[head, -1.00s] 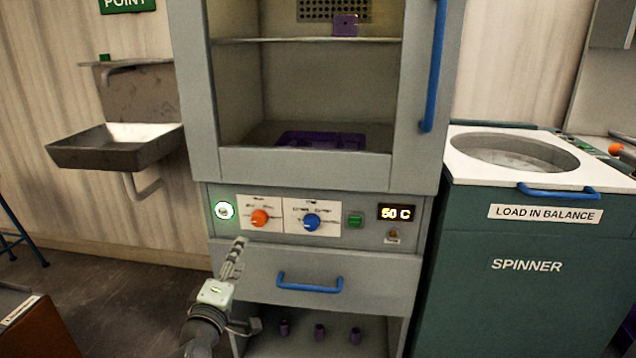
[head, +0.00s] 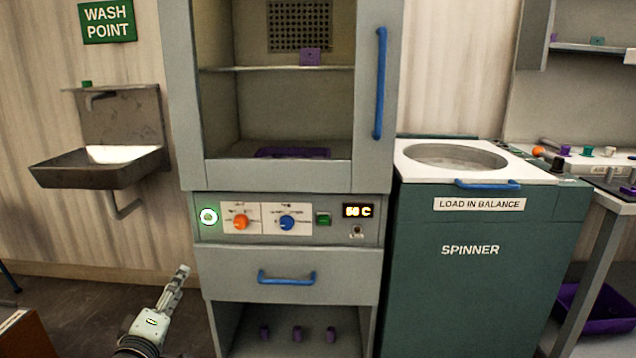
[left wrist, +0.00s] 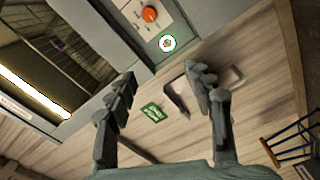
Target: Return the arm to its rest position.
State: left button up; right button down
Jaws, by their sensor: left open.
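My left gripper (head: 180,278) is low at the left of the head view, in front of the wall and left of the grey cabinet's drawer. It touches nothing that I can see. In the left wrist view its two fingers (left wrist: 163,103) are spread apart with nothing between them. Beyond them that view shows the wall, the green sign (left wrist: 152,113) and the sink (left wrist: 215,84). My right gripper is in neither view.
The grey cabinet (head: 200,120) has an orange knob (head: 241,222), a blue knob (head: 287,223) and a drawer with a blue handle (head: 287,278). The green spinner (head: 470,285) stands right of it. A sink (head: 100,168) hangs on the left wall.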

pick_arm(q)
jog(key=a+r+m, duration=0.6)
jog(key=a+r, duration=0.1)
jog(key=a, duration=0.5)
jog(key=s+a+f+m+g+y, duration=0.1)
jog(key=s+f+m+g, duration=0.3)
jog(key=f, duration=0.6)
jog(key=s+a+f+g, duration=0.15)
jog(key=s+f, duration=0.35)
jog(key=f, duration=0.5)
jog(key=s+a+f+m+g+y, duration=0.15)
jog(key=s+f+g, duration=0.3)
jog(key=f, duration=0.55)
jog(key=s+a+f+m+g+y, duration=0.25)
jog(key=s+f, duration=0.45)
jog(key=s, duration=0.4)
jog(key=s+a+f+m+g+y, duration=0.1)
jog(key=s+a+f+m+g, duration=0.2)
jog(key=s+f, duration=0.6)
jog(key=s+d+f+n+h, duration=0.1)
jog(key=s+d+f+h, duration=0.1)
jog(key=d, duration=0.9)
jog(key=s+d+f+n+h, duration=0.1)
jog(key=s+d+f+h, duration=0.1)
jog(key=d, duration=1)
jog(key=shift+s+f+g, duration=0.3)
jog(key=shift+f+g, duration=0.05)
jog(key=shift+f, duration=0.1)
jog(key=shift+c, duration=0.2)
